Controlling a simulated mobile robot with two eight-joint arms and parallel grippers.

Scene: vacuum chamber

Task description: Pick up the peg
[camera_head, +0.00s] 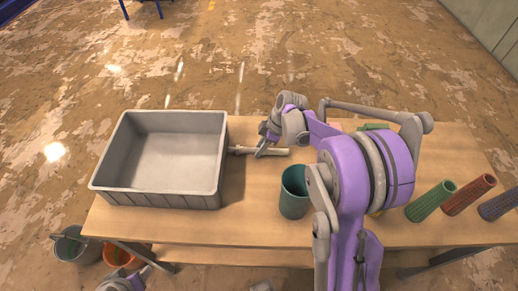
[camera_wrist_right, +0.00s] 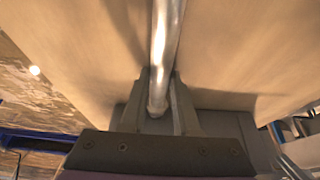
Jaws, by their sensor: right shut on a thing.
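The peg (camera_head: 280,152) is a thin pale rod on the wooden table, right of the grey bin. In the right wrist view the peg (camera_wrist_right: 166,40) looks metallic and runs up from between the fingers. My right gripper (camera_head: 263,150) is shut on the peg, with fingers on both sides of it in the right wrist view (camera_wrist_right: 159,105). I cannot tell whether the peg touches the table. Part of my left arm shows at the bottom left edge of the head view, with its gripper (camera_head: 140,274) too small and cut off to read.
A large empty grey bin (camera_head: 160,199) stands on the table's left part. A dark green cup (camera_head: 294,196) stands near the front. Green (camera_head: 430,201), red (camera_head: 468,195) and dark blue (camera_head: 499,206) ribbed cylinders lie at the right. Buckets (camera_head: 75,247) stand on the floor at the front left.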

